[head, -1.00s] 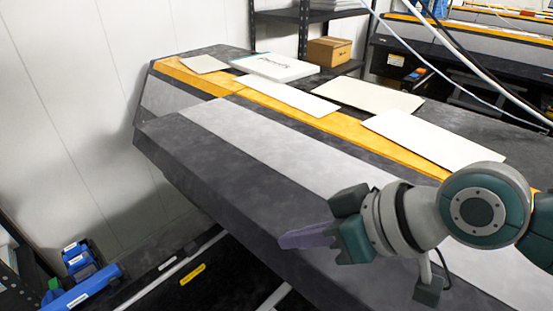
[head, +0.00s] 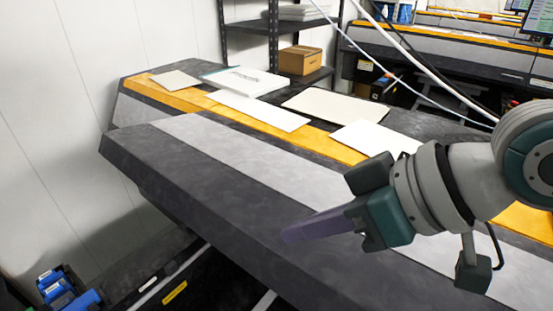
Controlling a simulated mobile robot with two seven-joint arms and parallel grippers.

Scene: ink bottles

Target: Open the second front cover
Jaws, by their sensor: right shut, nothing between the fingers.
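A long, wide printer-like machine runs across the head view. Its front cover (head: 190,180) is a dark grey panel with a light grey stripe, set in front of a yellow-orange band. I cannot tell from this view which panel is the second front cover. My right gripper (head: 290,234) comes in from the right, with its purple fingers pointing left over the dark front part of the cover. The fingers are together and nothing shows between them. Whether they touch the cover is unclear. My left gripper is out of view.
Flat white sheets (head: 258,110) and a white box (head: 245,80) lie on the machine top. A cardboard box (head: 300,60) sits on a black shelf behind. Blue bottles (head: 62,290) stand low at the left. A white wall borders the left side.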

